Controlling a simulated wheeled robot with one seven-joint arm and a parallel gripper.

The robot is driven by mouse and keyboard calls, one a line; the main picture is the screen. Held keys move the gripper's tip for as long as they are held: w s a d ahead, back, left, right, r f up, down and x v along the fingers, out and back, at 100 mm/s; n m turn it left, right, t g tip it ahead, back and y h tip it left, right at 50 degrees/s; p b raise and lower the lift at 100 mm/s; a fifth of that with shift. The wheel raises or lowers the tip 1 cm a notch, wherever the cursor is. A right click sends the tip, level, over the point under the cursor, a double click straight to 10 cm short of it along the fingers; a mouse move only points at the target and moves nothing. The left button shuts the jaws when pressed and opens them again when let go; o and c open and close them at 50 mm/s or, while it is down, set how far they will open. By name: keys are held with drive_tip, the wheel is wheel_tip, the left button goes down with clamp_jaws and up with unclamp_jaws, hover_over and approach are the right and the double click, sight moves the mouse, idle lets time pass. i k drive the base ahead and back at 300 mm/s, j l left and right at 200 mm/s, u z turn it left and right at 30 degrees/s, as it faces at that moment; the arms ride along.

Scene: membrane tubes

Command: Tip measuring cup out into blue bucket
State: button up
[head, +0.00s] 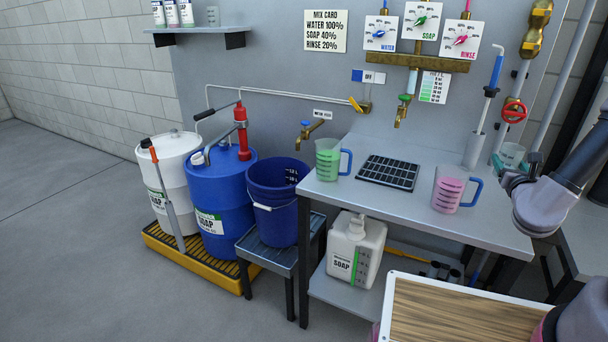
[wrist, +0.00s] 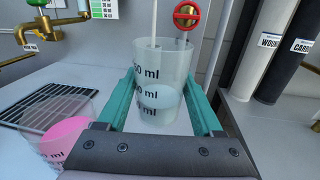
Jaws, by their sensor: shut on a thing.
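A clear measuring cup (wrist: 163,58) with ml marks and a pale surface inside is between the teal fingers of my gripper (wrist: 160,88) in the wrist view. My gripper is shut on it, and the cup looks upright. In the head view this cup (head: 511,154) shows small at the right end of the bench, partly hidden by my gripper (head: 514,174). The blue bucket (head: 275,218) stands open on a grey stool at the bench's left, well away from my gripper. Its floor is hidden.
A cup of pink liquid (head: 449,191) and a cup of green liquid (head: 328,161), both with blue handles, stand on the bench (head: 400,210) between my gripper and the bucket. A black drain grate (head: 388,173) lies between them. A brass tap (head: 310,128) juts out above the bucket.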

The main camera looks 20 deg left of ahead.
sight(272, 181)
drive_tip(key=k+j, duration=0.1)
drive_tip(key=j, duration=0.2)
drive_tip(key=k+j, duration=0.1)
drive_tip(key=j, duration=0.2)
drive_tip(key=k+j, duration=0.1)
drive_tip(key=j, duration=0.6)
drive_tip(key=i+j+u, duration=0.1)
drive_tip(key=j, duration=0.35)
drive_tip(key=i+j, duration=0.1)
drive_tip(key=j, duration=0.3)
drive_tip(key=i+j, duration=0.1)
drive_tip(key=j, duration=0.3)
drive_tip(key=i+j+u, duration=0.1)
drive_tip(key=j, duration=0.35)
drive_tip(key=i+j, duration=0.1)
drive_tip(key=j, duration=0.3)
drive_tip(key=i+j, duration=0.1)
drive_tip(key=j, duration=0.3)
drive_tip(key=u, duration=0.05)
